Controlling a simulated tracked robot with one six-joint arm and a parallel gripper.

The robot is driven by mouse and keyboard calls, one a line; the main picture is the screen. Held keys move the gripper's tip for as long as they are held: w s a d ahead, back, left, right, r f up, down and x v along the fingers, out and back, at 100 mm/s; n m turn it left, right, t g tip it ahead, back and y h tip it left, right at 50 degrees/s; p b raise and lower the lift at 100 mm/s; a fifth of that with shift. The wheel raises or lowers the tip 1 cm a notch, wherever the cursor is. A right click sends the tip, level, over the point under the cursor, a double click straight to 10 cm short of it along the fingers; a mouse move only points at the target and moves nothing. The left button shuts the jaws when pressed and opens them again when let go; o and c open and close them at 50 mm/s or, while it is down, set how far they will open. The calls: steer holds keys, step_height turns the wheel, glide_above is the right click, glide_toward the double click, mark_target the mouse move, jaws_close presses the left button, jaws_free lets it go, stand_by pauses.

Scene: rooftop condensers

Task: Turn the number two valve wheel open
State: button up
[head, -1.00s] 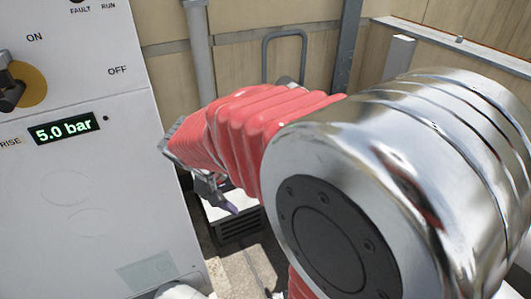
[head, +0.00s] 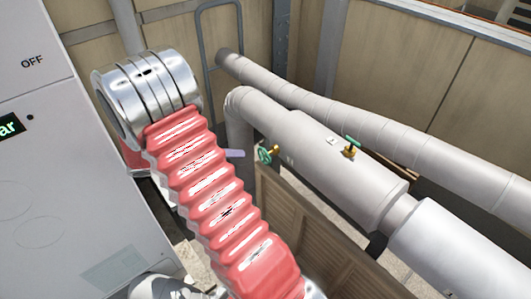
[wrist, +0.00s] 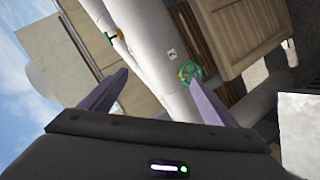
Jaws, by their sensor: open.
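Two small green valve wheels on brass stems show on the pale pipework. In the head view one wheel (head: 265,156) is at the pipe's near end, and the other wheel (head: 351,143) is farther right. No readable number shows on either, so I cannot tell which is number two. My gripper (wrist: 156,79) is open and empty, with purple fingers. In the wrist view the near-end wheel (wrist: 189,72) appears just beyond the right fingertip, apparently not gripped; the other wheel (wrist: 112,36) is farther off. In the head view my arm hides most of the gripper; one purple fingertip shows left of the near-end wheel.
A thick pipe (head: 335,165) carries the wheels, with a second pipe (head: 400,135) behind it. A slatted wooden box (head: 310,225) stands below. A grey cabinet (head: 45,220) is at left. A small tag (wrist: 172,54) by the near-end wheel is unreadable. Wood-panelled walls close off the back.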

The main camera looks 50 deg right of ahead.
steer(key=w+d+f+m+h, duration=0.1)
steer(key=w+d+f+h, duration=0.25)
steer(key=f, duration=0.35)
steer(key=t+h, duration=0.2)
steer(key=h, duration=0.1)
glide_toward(262, 156)
steer(key=a, duration=0.3)
steer(key=shift+w+d+r+y, duration=0.1)
steer(key=shift+w+r+y, duration=0.15)
steer(key=shift+w+r, duration=0.15)
steer(key=x, duration=1.3)
steer(key=shift+s+d, duration=0.2)
steer(key=shift+d, duration=0.2)
steer(key=shift+c, duration=0.5)
